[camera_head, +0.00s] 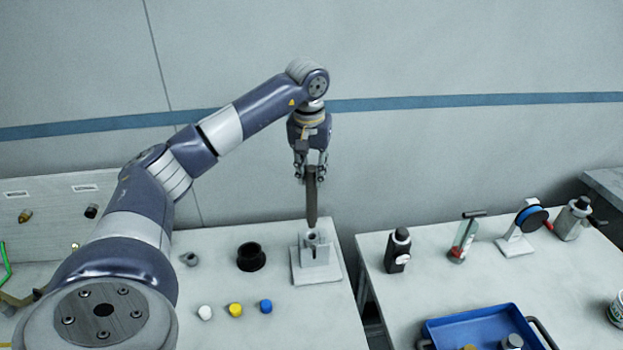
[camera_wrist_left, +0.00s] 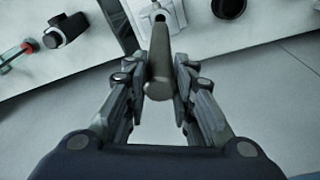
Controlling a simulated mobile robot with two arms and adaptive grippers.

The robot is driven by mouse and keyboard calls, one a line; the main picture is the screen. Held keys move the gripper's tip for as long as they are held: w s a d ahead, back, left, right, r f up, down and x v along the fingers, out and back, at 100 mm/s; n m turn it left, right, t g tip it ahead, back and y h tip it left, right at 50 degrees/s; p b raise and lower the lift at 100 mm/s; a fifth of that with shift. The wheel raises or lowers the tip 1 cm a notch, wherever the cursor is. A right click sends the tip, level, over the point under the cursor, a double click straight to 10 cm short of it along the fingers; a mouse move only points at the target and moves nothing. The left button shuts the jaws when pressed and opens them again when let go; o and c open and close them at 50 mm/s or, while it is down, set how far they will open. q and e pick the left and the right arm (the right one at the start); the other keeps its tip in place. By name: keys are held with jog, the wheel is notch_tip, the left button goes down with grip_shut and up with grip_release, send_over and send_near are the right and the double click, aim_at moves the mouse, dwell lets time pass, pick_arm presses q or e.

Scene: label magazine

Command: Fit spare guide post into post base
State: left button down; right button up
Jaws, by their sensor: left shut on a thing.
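The spare guide post (camera_head: 312,205) is a dark grey rod. My left gripper (camera_head: 311,172) is shut on its upper part and holds it upright, pointing down. The post base (camera_head: 316,272) is a light grey block with a raised socket on a square plate, near the right edge of the left table. The post's lower end is just above the socket or at its mouth; I cannot tell whether it touches. In the left wrist view the post (camera_wrist_left: 159,75) runs between the fingers toward the base (camera_wrist_left: 192,12). My right gripper is not in view.
A black ring-shaped cup (camera_head: 251,258) stands left of the base. White, yellow and blue caps (camera_head: 235,310) lie in front. Across a gap, the right table holds a black bottle (camera_head: 398,251), a blue tray (camera_head: 436,326) and other items.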

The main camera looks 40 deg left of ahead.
aim_at(312, 183)
pick_arm(q)
notch_tip(312, 183, down, 3)
jog(key=shift+s+r+p, duration=0.1)
jog(key=shift+r+p, duration=0.1)
jog(key=shift+p, duration=0.45)
jog(key=shift+f, duration=0.3)
jog(key=shift+f, duration=0.1)
